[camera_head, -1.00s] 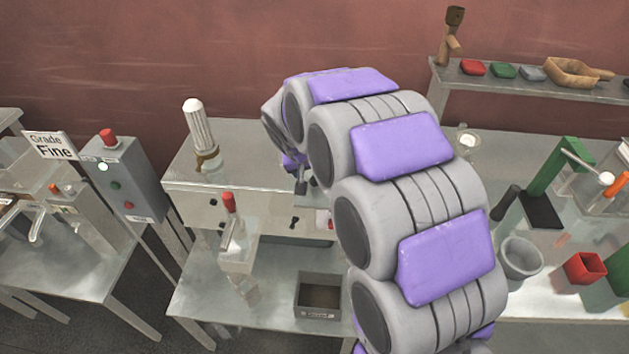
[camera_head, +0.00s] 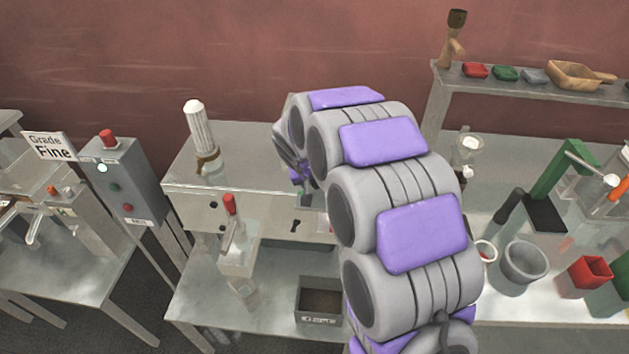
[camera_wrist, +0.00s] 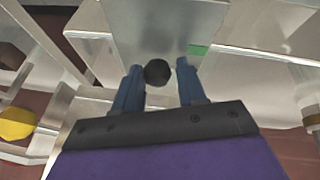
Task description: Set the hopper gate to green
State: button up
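In the wrist view a round black knob (camera_wrist: 157,72) shows in front of a grey metal panel (camera_wrist: 168,30). A small green patch (camera_wrist: 198,50) sits to the right of the knob. My gripper (camera_wrist: 159,66) is open, with the knob between its blue fingertips in the picture. Gaps show on both sides of the knob, and I cannot tell the depth between them. In the head view my gripper is at the front of the metal bench (camera_head: 185,190), mostly hidden by my arm. The gate's setting cannot be read clearly.
A red-handled device (camera_head: 236,240) and a grey bin (camera_head: 320,300) stand on the lower shelf. A white ribbed cylinder (camera_head: 200,130) stands on the bench top. A grey control box (camera_head: 128,180) is at left. Cups and a green stand (camera_head: 553,168) fill the right table.

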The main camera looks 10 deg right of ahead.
aim_at(316, 195)
jog(key=shift+d, duration=0.1)
grip_shut()
jog(key=shift+s, duration=0.1)
jog(key=shift+s+a, duration=0.25)
jog(key=shift+s, duration=0.5)
jog(key=shift+s+a, duration=0.25)
jog(key=shift+s, duration=0.45)
jog(key=shift+o, duration=1.9)
grip_release()
jog(key=shift+w, duration=0.1)
